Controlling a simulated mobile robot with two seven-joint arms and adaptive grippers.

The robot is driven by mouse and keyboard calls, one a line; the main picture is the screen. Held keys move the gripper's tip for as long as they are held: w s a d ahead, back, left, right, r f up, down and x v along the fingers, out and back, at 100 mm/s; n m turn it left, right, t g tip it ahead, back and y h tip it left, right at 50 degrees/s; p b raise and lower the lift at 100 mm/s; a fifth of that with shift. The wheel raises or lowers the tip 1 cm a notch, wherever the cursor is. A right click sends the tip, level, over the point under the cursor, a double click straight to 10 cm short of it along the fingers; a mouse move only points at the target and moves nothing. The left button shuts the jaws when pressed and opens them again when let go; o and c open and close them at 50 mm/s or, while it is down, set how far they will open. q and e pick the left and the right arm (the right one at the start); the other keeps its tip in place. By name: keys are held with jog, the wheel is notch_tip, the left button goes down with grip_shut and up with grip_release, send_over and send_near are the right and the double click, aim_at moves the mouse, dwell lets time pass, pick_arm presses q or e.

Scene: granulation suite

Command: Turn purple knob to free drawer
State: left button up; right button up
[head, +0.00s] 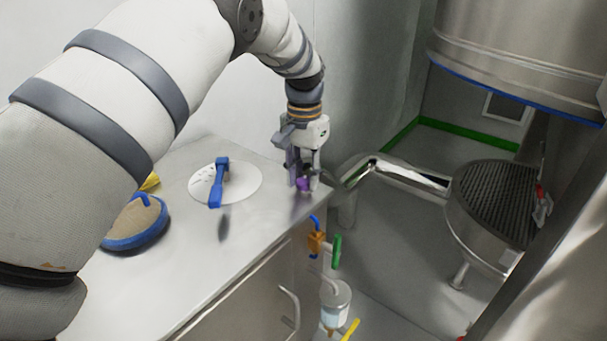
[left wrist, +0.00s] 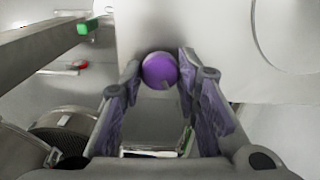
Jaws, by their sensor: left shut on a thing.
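The purple knob (head: 303,184) is on the steel counter top near its right corner. My left gripper (head: 304,178) points down at it and is shut on it. In the left wrist view the round purple knob (left wrist: 160,70) sits between the tips of my left gripper's fingers (left wrist: 160,78). The front of the counter has a panel (head: 232,308) with a curved handle (head: 291,306); I cannot tell whether this is the drawer. It looks closed. My right gripper is not in view.
On the counter (head: 130,290) are a white disc (head: 240,184) with a blue-handled tool (head: 218,185) and a round blue-rimmed item (head: 136,222). Beside the right corner are an orange valve (head: 316,242) and green handle (head: 336,250). A steel vessel with a grate (head: 495,205) stands right.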

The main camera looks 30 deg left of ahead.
aim_at(304, 181)
pick_arm(q)
jog(key=n, duration=0.6)
jog(key=shift+n, duration=0.3)
jog(key=n, duration=0.5)
dwell(0.5)
jog(key=o, duration=1.2)
notch_tip(304, 181, up, 12)
